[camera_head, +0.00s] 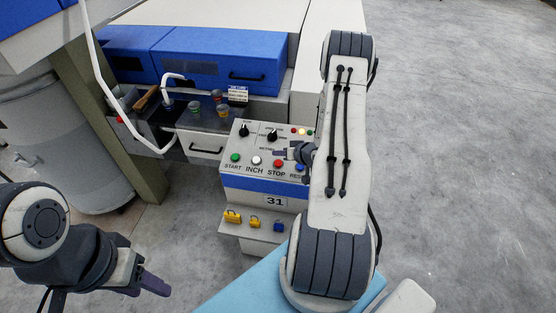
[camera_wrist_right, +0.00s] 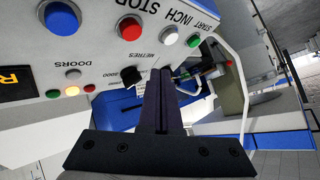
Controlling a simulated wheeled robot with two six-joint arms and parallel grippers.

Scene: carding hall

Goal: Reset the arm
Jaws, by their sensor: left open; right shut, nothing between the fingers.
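My right gripper (camera_head: 286,153) is shut and empty, over the control panel (camera_head: 231,170) of a machine. In the right wrist view its fingers (camera_wrist_right: 163,76) point at the panel beside a black knob (camera_wrist_right: 131,76) under the word METRES; I cannot tell whether they touch it. The panel has a green START button (camera_head: 235,157), a white INCH button (camera_head: 256,160), a red STOP button (camera_head: 277,163) and a blue button (camera_head: 299,167) whose label is partly hidden by my right arm. My left gripper (camera_head: 158,286) is open and empty, low at the left, away from the panel.
Below the panel are a "31" plate (camera_head: 275,201) and a shelf with yellow padlocks (camera_head: 233,216) and a blue one (camera_head: 279,226). Left of it are small cups (camera_head: 222,111) and a white pipe (camera_head: 110,85). Grey floor (camera_head: 460,120) at the right is clear.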

